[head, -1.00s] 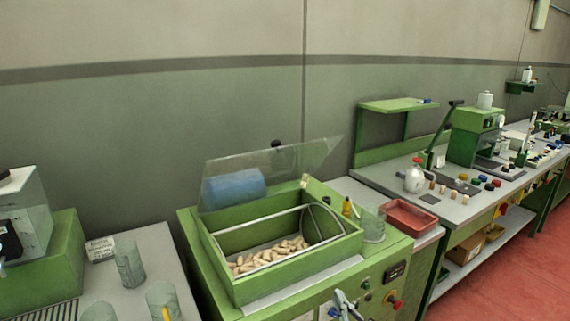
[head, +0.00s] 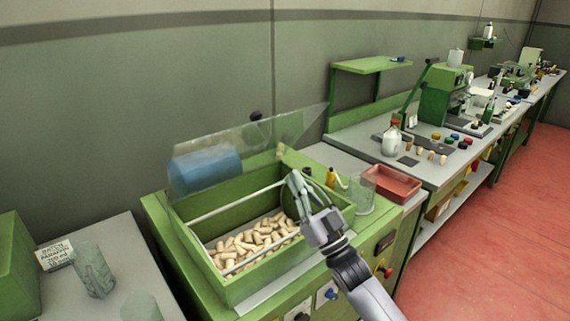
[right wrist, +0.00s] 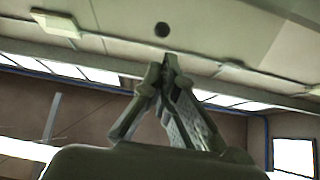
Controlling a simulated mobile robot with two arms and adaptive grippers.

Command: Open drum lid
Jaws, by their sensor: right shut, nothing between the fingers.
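The clear drum lid (head: 235,140) stands tilted up along the back of the open green box (head: 250,287) in the head view. A dark knob (head: 255,115) shows at the lid's upper edge. Many pale corks (head: 245,243) lie in the box under a metal rail. My right gripper (head: 295,182) is shut and empty, over the box's right part and below the knob, fingers pointing up. In the right wrist view its fingertips (right wrist: 163,65) are together below a dark round spot on a pale surface; I cannot tell if that is the knob. My left gripper is out of view.
A blue cylinder (head: 205,173) shows through the lid. A yellow bottle (head: 331,177), a clear beaker (head: 364,192) and a red tray (head: 390,184) stand right of the box. Red floor is clear at right.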

